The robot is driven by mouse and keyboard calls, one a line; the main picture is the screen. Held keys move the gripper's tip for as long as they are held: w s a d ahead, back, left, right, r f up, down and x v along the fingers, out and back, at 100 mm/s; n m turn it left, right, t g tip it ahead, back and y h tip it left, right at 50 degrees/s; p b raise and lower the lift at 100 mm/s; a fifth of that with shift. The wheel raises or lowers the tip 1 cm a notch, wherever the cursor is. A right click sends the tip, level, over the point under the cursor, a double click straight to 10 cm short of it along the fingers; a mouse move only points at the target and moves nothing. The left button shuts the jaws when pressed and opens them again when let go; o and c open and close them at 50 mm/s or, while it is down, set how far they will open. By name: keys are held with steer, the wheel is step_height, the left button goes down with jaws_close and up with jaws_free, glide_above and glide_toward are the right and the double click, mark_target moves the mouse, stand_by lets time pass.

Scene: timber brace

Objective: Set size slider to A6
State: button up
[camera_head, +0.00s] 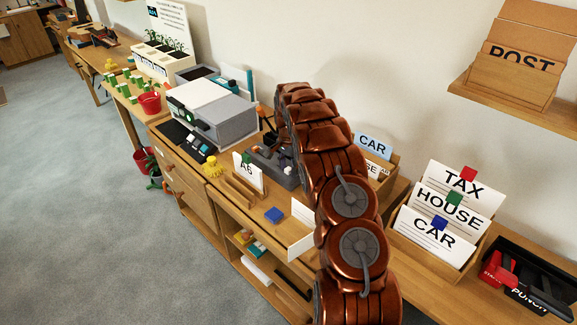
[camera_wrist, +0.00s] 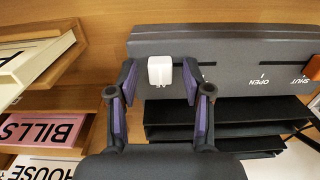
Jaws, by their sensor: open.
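In the wrist view, a white block-shaped knob (camera_wrist: 160,70), seemingly the size slider, stands on the dark grey device (camera_wrist: 225,45). My gripper (camera_wrist: 159,78) is open, with one finger on each side of the knob; I cannot tell whether either touches it. No size marking is readable beside the knob. The device also shows in the head view (camera_head: 258,164), partly hidden by my arm. A white card marked A6 (camera_head: 248,170) stands in front of it.
An orange knob (camera_wrist: 313,68) sits on the device near the OPEN and SHUT marks. Dark trays (camera_wrist: 240,112) lie beside it. A wooden sorter with a pink BILLS card (camera_wrist: 42,131) is at left. A grey printer-like machine (camera_head: 212,112) stands farther along the bench.

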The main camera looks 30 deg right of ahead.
steer(key=shift+c, duration=0.4)
jaws_close()
